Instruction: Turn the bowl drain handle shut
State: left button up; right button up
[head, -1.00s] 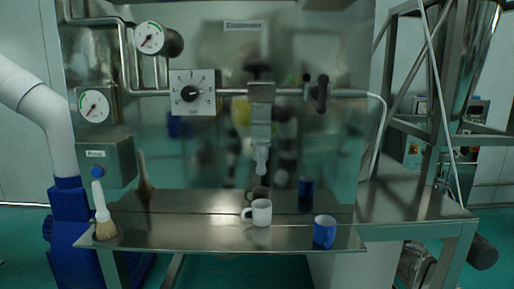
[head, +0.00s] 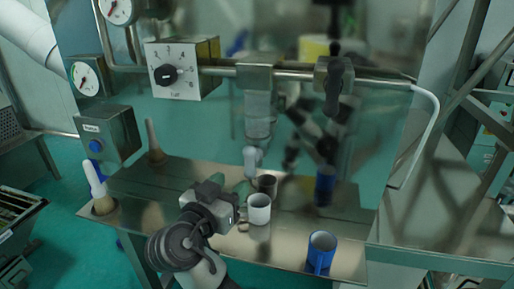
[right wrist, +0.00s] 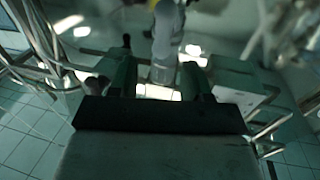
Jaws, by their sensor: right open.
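A valve with a dark lever handle (head: 334,88) sits on the horizontal steel pipe, right of the middle in the head view. The lever hangs downward. I cannot tell from a label whether it is the bowl drain handle. My right gripper (head: 215,192) is open and empty, low in front of the table, below and left of the lever. It also shows in the right wrist view (right wrist: 161,78). My left gripper is not in view.
A white mug (head: 259,209) stands close to the right of my right gripper, and a blue mug (head: 321,252) farther right. A brush (head: 98,190) stands at the left end of the steel table (head: 160,200). A dial box (head: 182,68) and gauges are upper left.

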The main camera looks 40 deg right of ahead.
aim_at(248, 163)
jog(key=x, duration=0.1)
jog(key=p+x, duration=0.1)
jog(key=x, duration=0.1)
jog(key=p+x, duration=0.1)
jog(key=shift+w+r, duration=0.35)
jog(key=shift+w, duration=0.1)
jog(key=p+x, duration=0.1)
jog(key=x, duration=0.1)
jog(key=p+x, duration=0.1)
jog(key=x, duration=0.1)
jog(key=shift+s+d+f, duration=0.1)
jog(key=shift+d+f, duration=0.15)
jog(key=shift+d, duration=0.1)
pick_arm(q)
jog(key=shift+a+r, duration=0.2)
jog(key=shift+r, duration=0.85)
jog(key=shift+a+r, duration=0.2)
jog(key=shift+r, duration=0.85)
pick_arm(e)
jog(key=shift+w+d+f, duration=0.1)
jog(key=shift+w+d, duration=0.2)
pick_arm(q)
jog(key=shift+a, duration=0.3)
pick_arm(e)
jog(key=c, duration=0.9)
